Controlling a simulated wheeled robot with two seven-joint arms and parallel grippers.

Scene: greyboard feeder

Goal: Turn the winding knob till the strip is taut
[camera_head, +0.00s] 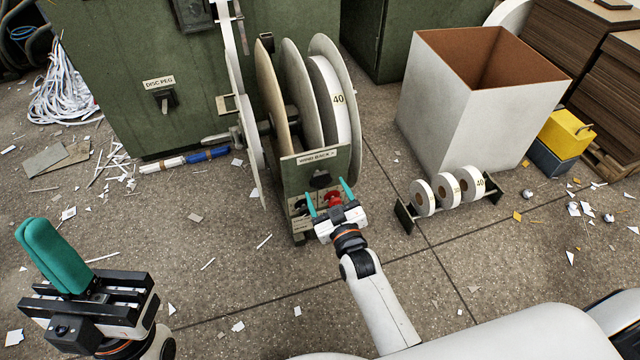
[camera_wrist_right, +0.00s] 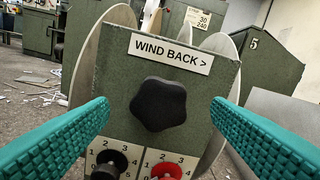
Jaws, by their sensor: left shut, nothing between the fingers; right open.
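The winding knob (camera_wrist_right: 158,104) is black and lobed, on the front of a green box below a "WIND BACK >" label (camera_wrist_right: 171,52). It also shows in the head view (camera_head: 320,179). My right gripper (camera_head: 329,190) is open in front of the box, its teal fingers either side of the knob and apart from it in the right wrist view (camera_wrist_right: 162,108). A white strip (camera_head: 240,30) runs down at the reels (camera_head: 290,90); I cannot tell whether it is taut. My left gripper (camera_head: 42,240) is shut and empty at the lower left.
Below the knob are a black dial (camera_wrist_right: 111,160) and a red dial (camera_wrist_right: 166,171). A rack of small rolls (camera_head: 448,190) stands on the floor to the right, near a large white box (camera_head: 440,100). Paper scraps litter the floor.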

